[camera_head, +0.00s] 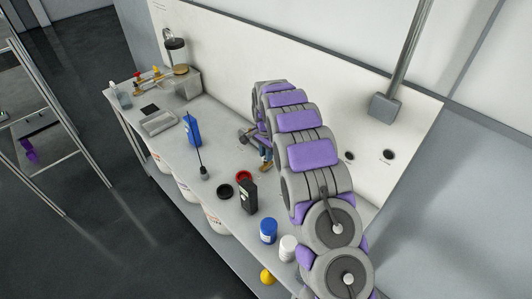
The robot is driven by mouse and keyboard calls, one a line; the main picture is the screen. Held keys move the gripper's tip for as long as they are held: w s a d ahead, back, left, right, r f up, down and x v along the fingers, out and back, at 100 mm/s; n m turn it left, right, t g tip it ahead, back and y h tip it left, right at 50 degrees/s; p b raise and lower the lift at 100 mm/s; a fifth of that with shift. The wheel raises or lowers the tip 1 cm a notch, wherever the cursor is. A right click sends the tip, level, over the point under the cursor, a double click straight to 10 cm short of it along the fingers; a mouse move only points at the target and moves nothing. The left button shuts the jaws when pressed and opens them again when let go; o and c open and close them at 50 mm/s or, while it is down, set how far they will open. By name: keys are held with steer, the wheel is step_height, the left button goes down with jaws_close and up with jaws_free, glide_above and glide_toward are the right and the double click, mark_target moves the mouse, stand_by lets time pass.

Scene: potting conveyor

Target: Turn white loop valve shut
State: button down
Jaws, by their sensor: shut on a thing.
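My arm rises from the lower right and bends over toward the back wall panel, and its links cover the middle of the bench. I cannot make out my gripper's fingertips, which are behind the arm. A small grey part (247,135) shows at the left edge of the arm's far end; I cannot tell what it is. Below it, a small brass and blue fitting (266,155) is partly covered by the arm. I cannot pick out the white loop valve, nor see how its handle stands.
The bench (218,165) carries a blue bottle (193,128), a black bottle (248,196), a red ring (243,176), a blue jar (268,231) and a white jar (288,247). A grey post (384,107) hangs at the right.

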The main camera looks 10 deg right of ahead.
steer(key=shift+r+n+p, duration=0.15)
steer(key=shift+n+p, duration=0.15)
steer(key=shift+p, duration=0.2)
steer(key=shift+r+n+p, duration=0.1)
steer(key=shift+n+p, duration=0.9)
steer(key=shift+p, duration=0.15)
steer(key=n+p, duration=0.4)
steer(key=n, duration=0.1)
steer(key=shift+w+p, duration=0.1)
steer(key=shift+p, duration=0.2)
steer(key=n+p, duration=0.3)
steer(key=n, duration=0.2)
steer(key=shift+n, duration=0.4)
steer(key=shift+n+p, duration=1.15)
steer(key=shift+n, duration=1.05)
steer(key=c, duration=1.2)
jaws_free()
